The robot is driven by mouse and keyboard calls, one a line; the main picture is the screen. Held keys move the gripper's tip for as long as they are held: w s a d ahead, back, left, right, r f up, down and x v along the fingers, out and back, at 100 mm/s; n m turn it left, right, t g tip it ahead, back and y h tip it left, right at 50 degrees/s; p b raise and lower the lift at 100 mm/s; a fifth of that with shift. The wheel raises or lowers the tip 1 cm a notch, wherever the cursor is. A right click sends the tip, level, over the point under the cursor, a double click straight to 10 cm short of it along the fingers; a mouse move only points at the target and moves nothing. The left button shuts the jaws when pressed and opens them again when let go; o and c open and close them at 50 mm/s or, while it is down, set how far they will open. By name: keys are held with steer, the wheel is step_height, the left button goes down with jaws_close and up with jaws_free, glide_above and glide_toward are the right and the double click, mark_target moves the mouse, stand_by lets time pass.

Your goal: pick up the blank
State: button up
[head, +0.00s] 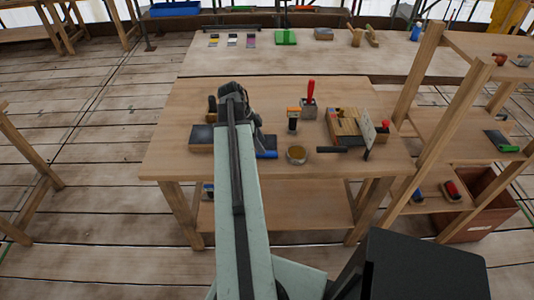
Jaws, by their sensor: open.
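I cannot single out the blank for certain. Two tan wooden pieces, one upright (357,38) and one slanted (371,37), are at the right of the far bench. A dark grey block (201,138) lies on the near workbench (180,164), left of my arm. My gripper (232,92) is at the end of my pale green arm, over the left part of the near workbench. It is open. Its fingertips are hard to make out, and the arm hides the bench top directly beneath it. I see nothing held in it.
The near workbench also carries a red-handled tool in a grey holder (308,109), a round tin (297,155) and a wooden tray (343,124) with a pale upright plate (368,133). A wooden shelf rack (420,88) stands close on the right.

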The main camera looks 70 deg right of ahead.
mark_target(270, 145)
steer(key=b+x, duration=0.4)
steer(key=x, duration=0.1)
steer(key=shift+w+f+b, duration=0.2)
steer(key=shift+b, duration=0.15)
steer(key=shift+r, duration=0.2)
jaws_close()
